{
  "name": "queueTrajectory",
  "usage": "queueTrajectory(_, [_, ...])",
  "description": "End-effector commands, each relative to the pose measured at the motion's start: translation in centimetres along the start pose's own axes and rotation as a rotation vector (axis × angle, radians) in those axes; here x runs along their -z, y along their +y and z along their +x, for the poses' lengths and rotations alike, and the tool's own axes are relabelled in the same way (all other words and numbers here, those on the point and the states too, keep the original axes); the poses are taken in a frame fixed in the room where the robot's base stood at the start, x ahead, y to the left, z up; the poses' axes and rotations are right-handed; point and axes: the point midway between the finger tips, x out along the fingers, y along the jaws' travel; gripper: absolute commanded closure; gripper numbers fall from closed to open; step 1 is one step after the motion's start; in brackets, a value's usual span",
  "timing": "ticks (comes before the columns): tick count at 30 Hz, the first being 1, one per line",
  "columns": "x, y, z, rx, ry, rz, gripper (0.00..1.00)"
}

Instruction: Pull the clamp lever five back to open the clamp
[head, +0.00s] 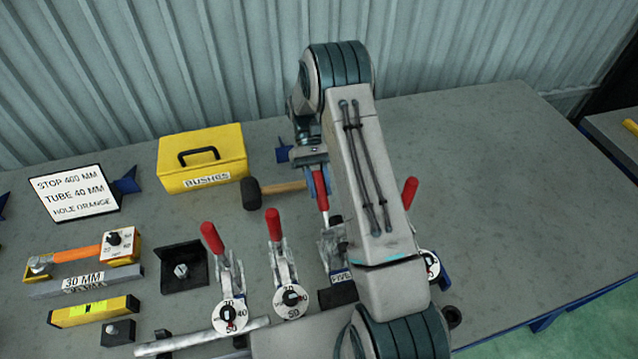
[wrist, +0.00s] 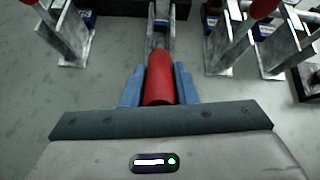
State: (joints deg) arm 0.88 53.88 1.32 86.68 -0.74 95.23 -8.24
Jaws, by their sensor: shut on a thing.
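My gripper (head: 318,180) is shut on a red lever handle (head: 322,201) in the head view. In the wrist view, the blue fingers of my gripper (wrist: 158,85) sit on both sides of the red handle (wrist: 159,78). The lever stands roughly upright in the head view. My arm hides the right part of this clamp, so its jaw state cannot be told.
Two red-handled clamps (head: 213,240) (head: 275,225) stand to the left; another red handle (head: 410,191) shows right of my arm. A mallet (head: 251,194) and yellow box (head: 202,158) lie behind. The bench (head: 500,170) is clear at the right.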

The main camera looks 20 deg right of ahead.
Motion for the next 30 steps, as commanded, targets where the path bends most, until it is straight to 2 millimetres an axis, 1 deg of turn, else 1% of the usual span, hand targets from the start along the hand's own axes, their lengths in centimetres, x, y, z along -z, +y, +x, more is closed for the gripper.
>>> queueTrajectory(8, [0.1, 0.0, 0.0, 0.003, 0.001, 0.000, 1.00])
queueTrajectory(9, [0.1, 0.0, 0.0, 0.003, 0.001, 0.000, 0.63])
queueTrajectory(10, [0.1, 0.0, 0.1, 0.003, 0.001, 0.000, 0.55])
queueTrajectory(11, [0.1, 0.0, 0.1, 0.003, 0.001, 0.000, 0.52])
queueTrajectory(19, [0.0, 0.0, 0.0, 0.003, -0.001, 0.001, 0.52])
queueTrajectory(22, [0.0, 0.0, -0.4, 0.002, -0.001, 0.000, 0.52])
queueTrajectory(26, [0.0, 0.0, -1.8, 0.001, 0.001, 0.000, 0.52])
queueTrajectory(30, [0.1, 0.0, -4.0, 0.001, 0.001, -0.001, 0.52])
